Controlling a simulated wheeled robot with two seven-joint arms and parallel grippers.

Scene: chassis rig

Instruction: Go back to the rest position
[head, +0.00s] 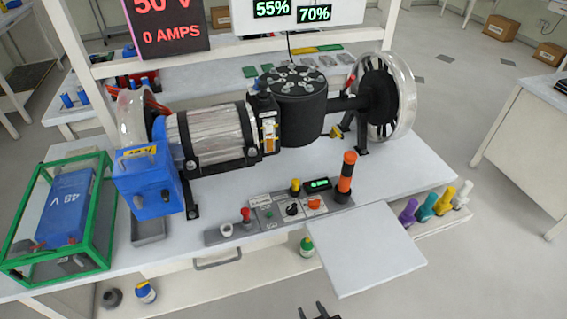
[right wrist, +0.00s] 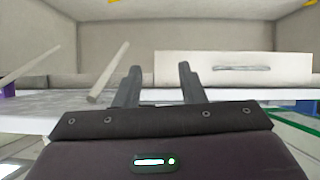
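My right gripper (head: 319,313) shows at the bottom edge of the head view, in front of the bench and apart from it. In the right wrist view its two fingers (right wrist: 158,85) stand apart with nothing between them, so it is open and empty. A drawer front with a handle (right wrist: 243,68) is beyond the fingers in that view. My left gripper is in neither view. The chassis rig (head: 215,140) stands on the bench, with a motor, a black cylinder (head: 295,105) and a wheel (head: 385,98).
A white bench (head: 400,180) has a pull-out board (head: 365,250) jutting toward me. A green-framed box (head: 60,215) with a blue 48 V battery (head: 66,205) stands at left. A control panel (head: 280,212) with an orange-black beacon (head: 346,175) is near the front edge.

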